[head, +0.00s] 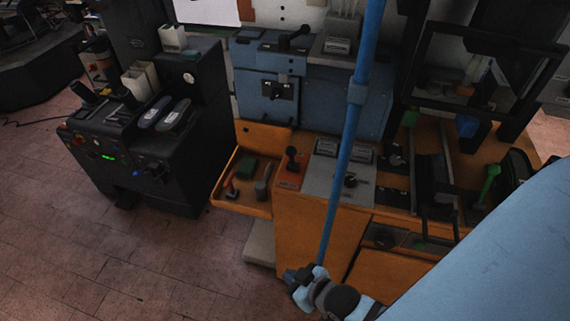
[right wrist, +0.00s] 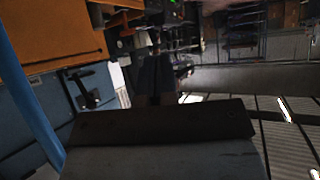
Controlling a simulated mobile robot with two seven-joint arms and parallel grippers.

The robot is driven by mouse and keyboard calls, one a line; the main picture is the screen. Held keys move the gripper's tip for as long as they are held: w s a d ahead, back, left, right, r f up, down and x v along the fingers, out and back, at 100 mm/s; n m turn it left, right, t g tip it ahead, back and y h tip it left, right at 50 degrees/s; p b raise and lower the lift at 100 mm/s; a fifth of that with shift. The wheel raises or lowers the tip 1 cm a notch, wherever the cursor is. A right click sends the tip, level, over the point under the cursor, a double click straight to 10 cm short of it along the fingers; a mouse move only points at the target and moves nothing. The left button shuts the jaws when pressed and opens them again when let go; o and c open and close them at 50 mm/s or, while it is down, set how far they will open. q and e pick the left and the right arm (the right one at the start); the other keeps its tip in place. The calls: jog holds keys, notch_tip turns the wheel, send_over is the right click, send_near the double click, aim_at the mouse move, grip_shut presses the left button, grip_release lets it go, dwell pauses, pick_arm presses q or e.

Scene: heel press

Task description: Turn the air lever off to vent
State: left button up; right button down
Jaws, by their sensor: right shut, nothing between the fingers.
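A black lever (head: 272,90) sits on a light plate on the front of the blue cabinet (head: 250,107). A similar black lever (right wrist: 85,88) shows on a blue panel in the right wrist view. No readable label shows which handle is the air lever. My right gripper (head: 300,284) is low in the middle of the head view, in front of the orange bench and apart from the levers. Its dark fingers (right wrist: 155,82) are shut and empty in the right wrist view. My left gripper is out of view.
A tall blue pole (head: 340,160) crosses the head view beside my right gripper. The orange bench (head: 308,225) has an open tray (head: 243,202) at its left. A black machine (head: 178,142) stands further left. Tiled floor (head: 110,255) is clear at lower left.

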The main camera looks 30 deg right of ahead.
jog(key=w+d+f+n+h+b, duration=0.7)
jog(key=w+n, duration=0.1)
jog(key=n, duration=0.6)
jog(key=w+d+r+n+t+h+b, duration=0.3)
jog(key=w+r+n+t+h+b, duration=0.2)
jog(key=n, duration=0.7)
notch_tip(320, 180, up, 3)
jog(key=w+t+h, duration=0.1)
jog(key=w+h, duration=0.1)
jog(key=h, duration=0.2)
jog(key=shift+w+h+b, duration=0.25)
jog(key=shift+h+b, duration=0.15)
jog(key=shift+r, duration=0.1)
